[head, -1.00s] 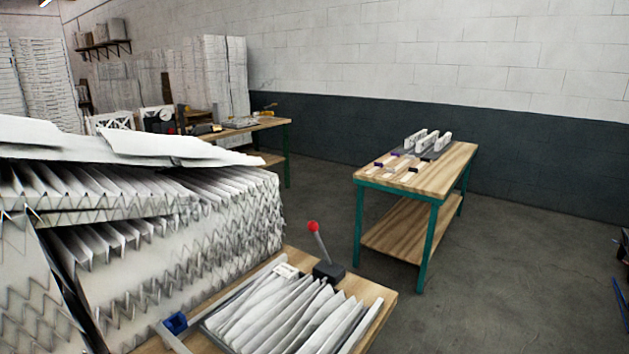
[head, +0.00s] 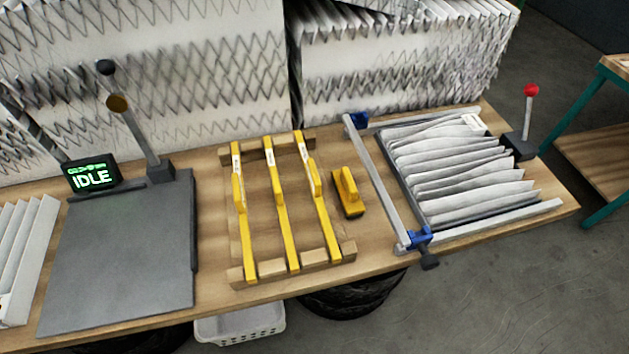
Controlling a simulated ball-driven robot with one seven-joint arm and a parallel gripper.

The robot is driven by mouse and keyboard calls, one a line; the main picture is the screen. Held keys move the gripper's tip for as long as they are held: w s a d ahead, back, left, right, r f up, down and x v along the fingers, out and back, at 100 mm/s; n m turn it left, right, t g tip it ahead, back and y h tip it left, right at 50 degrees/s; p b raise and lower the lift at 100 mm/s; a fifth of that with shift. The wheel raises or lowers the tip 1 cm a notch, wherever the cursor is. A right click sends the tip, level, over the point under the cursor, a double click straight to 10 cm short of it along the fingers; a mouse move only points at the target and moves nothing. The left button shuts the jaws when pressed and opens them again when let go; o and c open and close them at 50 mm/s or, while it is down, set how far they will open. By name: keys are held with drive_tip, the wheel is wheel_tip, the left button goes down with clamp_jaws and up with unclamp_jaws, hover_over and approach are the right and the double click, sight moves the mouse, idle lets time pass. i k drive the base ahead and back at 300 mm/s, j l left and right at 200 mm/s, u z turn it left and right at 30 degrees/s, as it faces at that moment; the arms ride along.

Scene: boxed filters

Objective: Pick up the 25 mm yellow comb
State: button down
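Several yellow tools lie near the middle of the bench in the head view. Three long yellow combs rest side by side across a wooden rack: a left one (head: 243,215), a middle one (head: 280,205) and a right one (head: 318,200). The labels are too small to read, so I cannot tell which comb is the 25 mm one. My gripper is not in view.
A short yellow block tool (head: 348,192) lies right of the wooden rack (head: 250,275). A clamp frame with a pleated filter (head: 465,175) is farther right. A grey plate (head: 120,255) and an IDLE display (head: 91,177) are left. Tall pleated stacks (head: 400,65) stand behind.

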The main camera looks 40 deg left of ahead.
sight(309, 165)
drive_tip(key=i+l, duration=0.2)
drive_tip(key=l, duration=0.15)
drive_tip(key=i+l+u, duration=0.1)
drive_tip(key=l, duration=0.2)
drive_tip(key=i+l, duration=0.4)
drive_tip(key=l, duration=0.3)
drive_tip(key=u, duration=1.6)
